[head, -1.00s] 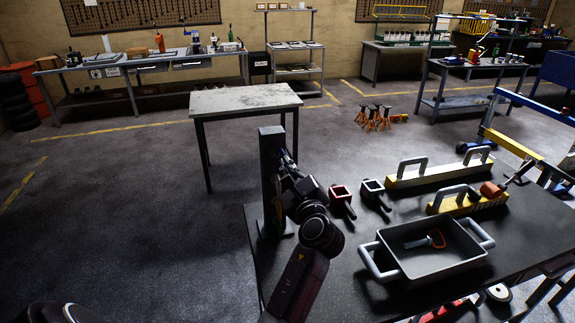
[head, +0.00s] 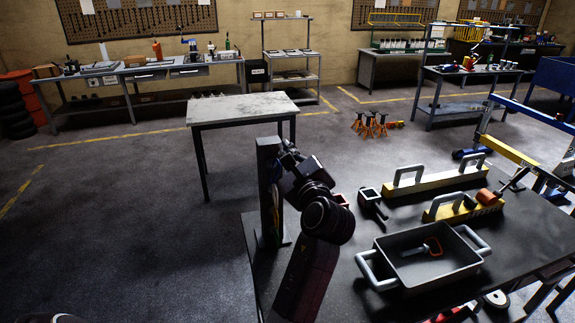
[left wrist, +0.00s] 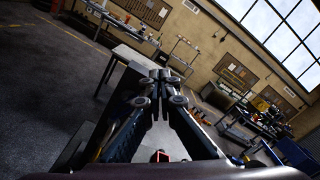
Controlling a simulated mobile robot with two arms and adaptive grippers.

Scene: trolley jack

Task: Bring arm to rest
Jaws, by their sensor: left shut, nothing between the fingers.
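My left arm rises from the bottom middle of the head view. Its gripper (head: 286,150) is at the upper end, small and partly hidden by the wrist, close to a dark upright stand (head: 268,185) on the black workbench (head: 335,285). I cannot tell whether they touch. In the left wrist view the two fingers of the gripper (left wrist: 160,76) converge and meet at the tips, with nothing held. My right gripper is in neither view.
On the workbench are a grey tray (head: 412,279) with an orange-handled tool inside, a black square-headed part (head: 371,203) and two yellow-and-grey handled blocks (head: 437,181). A worn grey table (head: 243,106) stands behind. The floor at left is clear.

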